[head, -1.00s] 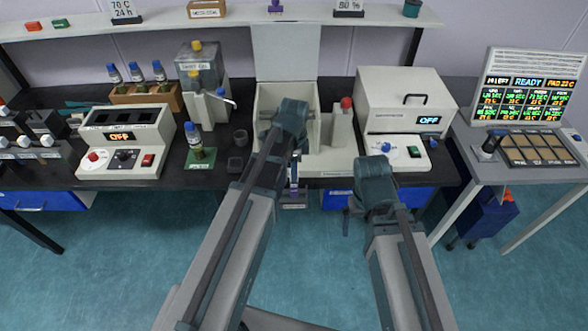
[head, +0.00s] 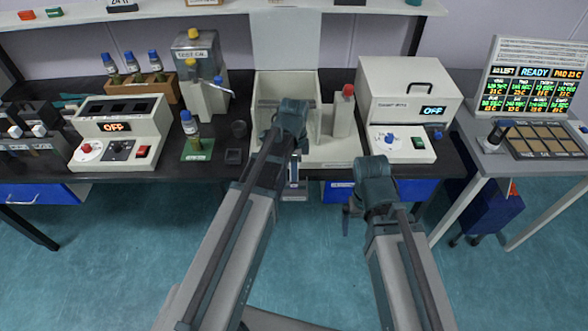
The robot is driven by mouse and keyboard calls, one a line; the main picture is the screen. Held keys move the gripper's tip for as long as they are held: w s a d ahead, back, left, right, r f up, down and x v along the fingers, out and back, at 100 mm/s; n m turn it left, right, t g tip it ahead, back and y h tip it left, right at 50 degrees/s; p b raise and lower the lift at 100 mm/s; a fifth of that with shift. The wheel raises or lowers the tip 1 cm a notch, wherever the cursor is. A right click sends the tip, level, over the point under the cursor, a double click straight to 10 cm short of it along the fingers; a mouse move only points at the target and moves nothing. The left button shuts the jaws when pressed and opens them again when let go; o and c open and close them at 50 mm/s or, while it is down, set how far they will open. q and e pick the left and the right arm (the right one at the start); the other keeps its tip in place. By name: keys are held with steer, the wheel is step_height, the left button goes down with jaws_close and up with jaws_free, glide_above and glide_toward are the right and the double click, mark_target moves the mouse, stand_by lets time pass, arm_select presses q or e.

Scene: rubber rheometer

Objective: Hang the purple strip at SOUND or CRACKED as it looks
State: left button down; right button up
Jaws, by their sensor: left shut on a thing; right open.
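My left gripper (head: 294,160) points down in front of the middle of the bench, below its arm's wrist. It is shut on the narrow purple strip (head: 293,181), which is small and mostly hard to see against the bench front. Whether the strip's surface is sound or cracked cannot be told at this size. My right gripper (head: 350,207) is open and empty, lower and to the right, over the floor in front of the bench. No SOUND or CRACKED label is readable.
A white open-lidded unit (head: 335,153) stands behind my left gripper, with a red-topped post (head: 344,110). A white oven (head: 408,90) is to the right, a heater block (head: 118,130) to the left. A side table (head: 503,168) holds a READY screen (head: 530,80).

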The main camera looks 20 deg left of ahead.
arm_select(q)
steer(key=shift+f+b, duration=1.8)
steer(key=shift+f, duration=0.15)
steer(key=shift+c, duration=2.3)
jaws_free()
steer(key=shift+r, duration=0.15)
step_height(320, 180, up, 6)
steer(key=p, duration=0.6)
steer(key=shift+f, duration=0.25)
step_height(320, 180, down, 6)
steer(key=b, duration=0.6)
steer(key=shift+f, duration=0.1)
steer(key=shift+r+p, duration=0.6)
steer(key=shift+r, duration=0.2)
steer(key=shift+f, duration=0.15)
